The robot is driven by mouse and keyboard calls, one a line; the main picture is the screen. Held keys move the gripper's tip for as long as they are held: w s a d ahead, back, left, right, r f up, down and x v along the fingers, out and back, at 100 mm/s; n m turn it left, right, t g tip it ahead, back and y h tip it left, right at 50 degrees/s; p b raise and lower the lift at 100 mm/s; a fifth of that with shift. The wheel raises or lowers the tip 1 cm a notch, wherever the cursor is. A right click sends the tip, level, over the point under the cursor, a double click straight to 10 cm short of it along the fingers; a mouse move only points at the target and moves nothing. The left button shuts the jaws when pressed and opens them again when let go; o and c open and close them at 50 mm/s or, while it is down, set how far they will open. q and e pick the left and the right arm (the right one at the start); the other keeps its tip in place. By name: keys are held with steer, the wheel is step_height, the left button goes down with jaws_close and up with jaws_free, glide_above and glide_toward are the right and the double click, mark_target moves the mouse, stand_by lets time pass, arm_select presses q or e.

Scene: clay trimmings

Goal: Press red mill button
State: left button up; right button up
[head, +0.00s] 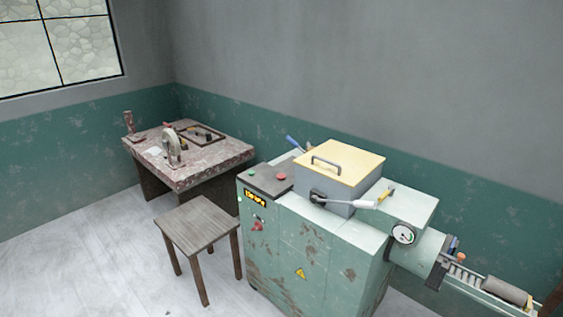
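The mill (310,252) is a worn pale green machine right of centre, with a grey hopper and a closed cream lid (340,162) on top. A dark control panel (264,180) lies on its top left corner. A red button (281,176) sits on the panel, with a smaller green button (251,172) to its left. A red knob-like part (257,225) is on the front face below a yellow-lit display. Neither of my grippers shows in the head view.
A wooden stool (199,226) stands just left of the mill. A speckled worktable (205,165) with tools stands in the back corner. The floor (90,260) at the left is clear.

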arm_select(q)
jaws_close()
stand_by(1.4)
